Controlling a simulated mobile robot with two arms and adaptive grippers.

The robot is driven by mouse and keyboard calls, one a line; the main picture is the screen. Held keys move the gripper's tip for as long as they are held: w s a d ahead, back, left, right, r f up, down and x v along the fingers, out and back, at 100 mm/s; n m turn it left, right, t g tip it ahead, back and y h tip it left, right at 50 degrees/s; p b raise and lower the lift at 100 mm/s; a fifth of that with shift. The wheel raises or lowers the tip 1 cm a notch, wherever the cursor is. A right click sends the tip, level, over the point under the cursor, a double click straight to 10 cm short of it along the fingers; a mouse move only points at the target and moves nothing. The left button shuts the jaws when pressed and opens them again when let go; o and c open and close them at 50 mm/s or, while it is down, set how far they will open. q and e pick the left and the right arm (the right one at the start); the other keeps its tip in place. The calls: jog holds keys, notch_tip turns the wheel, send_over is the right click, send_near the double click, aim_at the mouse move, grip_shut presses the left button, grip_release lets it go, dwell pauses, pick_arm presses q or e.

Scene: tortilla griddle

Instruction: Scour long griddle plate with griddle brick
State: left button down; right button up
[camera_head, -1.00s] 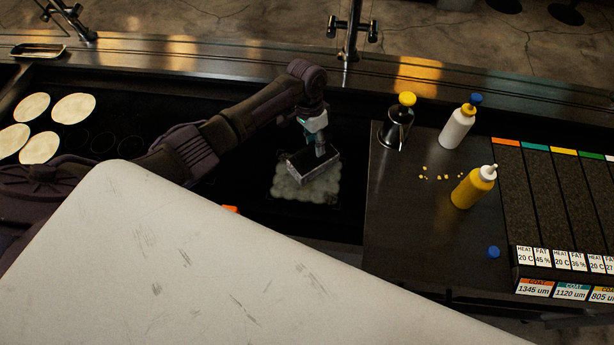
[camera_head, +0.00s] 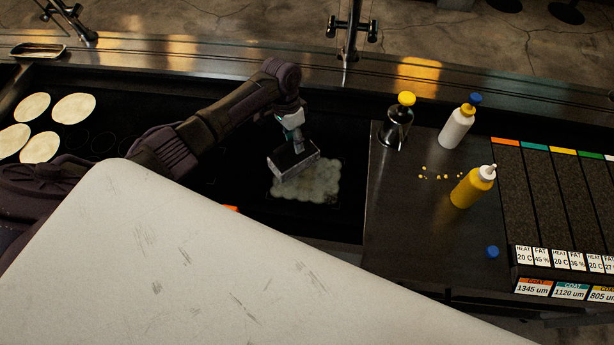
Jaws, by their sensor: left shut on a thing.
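The long griddle plate (camera_head: 225,215) is a dark, sunken surface across the middle of the head view. A pale, bumpy patch (camera_head: 318,183) lies on its right part. My left gripper (camera_head: 296,143) is shut on the grey griddle brick (camera_head: 294,165). The brick is over the upper left part of the pale patch and hides some of it. I cannot tell whether the brick touches the plate. My right gripper is out of view.
Several tortillas (camera_head: 73,108) lie at the plate's left end. A yellow bottle (camera_head: 467,190), a white bottle (camera_head: 457,128) and a yellow-capped dispenser (camera_head: 398,122) stand on the right counter (camera_head: 410,225). Small yellow crumbs and a blue cap (camera_head: 492,252) lie there. My white body panel covers the lower left.

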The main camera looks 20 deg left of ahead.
pick_arm(q)
jog(key=shift+s+a+f, duration=0.1)
jog(key=shift+s+a, duration=0.2)
jog(key=shift+a, duration=0.5)
jog(key=shift+d, duration=0.1)
jog(key=shift+w+d, duration=0.2)
jog(key=shift+d, duration=0.55)
jog(key=shift+w+d, duration=0.2)
jog(key=shift+d, duration=0.55)
jog(key=shift+w+d, duration=0.2)
jog(key=shift+d, duration=0.55)
jog(key=shift+w+d, duration=0.1)
jog(key=shift+d, duration=0.05)
jog(key=shift+w+d+r, duration=0.1)
jog(key=shift+w+d, duration=0.15)
jog(key=shift+d, duration=0.55)
jog(key=shift+w+d+r, duration=0.1)
jog(key=shift+w+d, duration=0.2)
jog(key=shift+d, duration=0.5)
jog(key=shift+w+d, duration=0.25)
jog(key=shift+d, duration=0.55)
